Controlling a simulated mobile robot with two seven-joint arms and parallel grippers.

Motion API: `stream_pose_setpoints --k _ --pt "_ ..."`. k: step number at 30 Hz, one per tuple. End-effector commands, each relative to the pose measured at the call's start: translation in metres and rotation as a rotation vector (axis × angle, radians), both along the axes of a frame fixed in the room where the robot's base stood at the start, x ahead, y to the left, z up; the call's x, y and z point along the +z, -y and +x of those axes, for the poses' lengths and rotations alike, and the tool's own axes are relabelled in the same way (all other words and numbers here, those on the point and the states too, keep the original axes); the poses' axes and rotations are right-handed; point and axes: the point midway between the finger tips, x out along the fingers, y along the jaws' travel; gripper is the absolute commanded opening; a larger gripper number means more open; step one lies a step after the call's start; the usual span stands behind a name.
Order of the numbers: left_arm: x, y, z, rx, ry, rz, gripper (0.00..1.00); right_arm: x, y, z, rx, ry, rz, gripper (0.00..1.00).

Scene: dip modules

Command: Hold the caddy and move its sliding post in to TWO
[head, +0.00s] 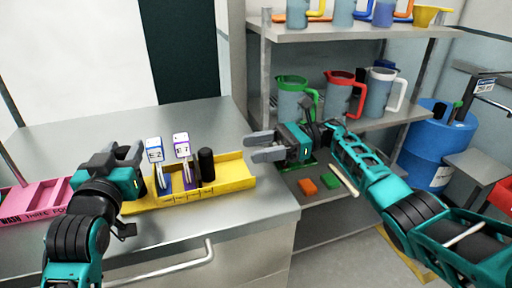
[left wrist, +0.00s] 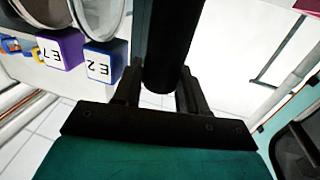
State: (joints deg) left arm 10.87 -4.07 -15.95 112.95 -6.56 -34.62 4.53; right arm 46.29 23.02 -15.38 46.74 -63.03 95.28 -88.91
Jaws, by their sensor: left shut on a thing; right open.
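The yellow caddy (head: 236,174) lies along the front of the steel counter. Its black post (head: 206,165) stands upright just right of two tall modules, a blue-trimmed one (head: 154,152) and a purple-trimmed one (head: 182,147). Marks on the caddy's front are too small to read. My left gripper (head: 133,154) is at the caddy's left end. In the left wrist view it is shut on a dark upright handle (left wrist: 165,50), with the blue (left wrist: 103,65) and purple (left wrist: 60,50) module tops beside it. My right gripper (head: 262,146) is open and empty, just beyond the caddy's right end.
A pink tray (head: 38,195) is on the counter to the left. A shelf rack (head: 345,31) with several jugs stands behind right. The counter behind the caddy is clear.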

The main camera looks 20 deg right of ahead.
Motion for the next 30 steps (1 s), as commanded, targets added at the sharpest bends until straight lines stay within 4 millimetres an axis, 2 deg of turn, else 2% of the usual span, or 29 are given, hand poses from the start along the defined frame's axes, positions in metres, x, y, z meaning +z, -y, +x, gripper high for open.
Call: stream_pose_setpoints --k 8,11,14,24,30 --pt "-0.001 0.001 0.0 -0.001 -0.003 0.0 0.0 0.0 0.022 0.0 -0.002 -0.002 -0.002 0.59" --pt "-0.001 0.0 0.0 -0.001 -0.003 0.0 0.0 0.0 0.018 0.0 0.001 0.0 0.0 0.59" --pt "-0.001 0.0 0.0 -0.001 -0.003 0.001 0.0 -0.001 0.006 0.0 0.002 0.001 0.002 0.59" --pt "-0.001 0.0 0.0 0.0 -0.003 0.001 0.0 0.0 -0.062 -0.001 0.002 0.001 0.003 0.59" --pt "-0.001 0.0 0.0 0.0 -0.003 0.001 0.0 0.0 -0.088 0.0 0.0 0.0 0.002 0.59"
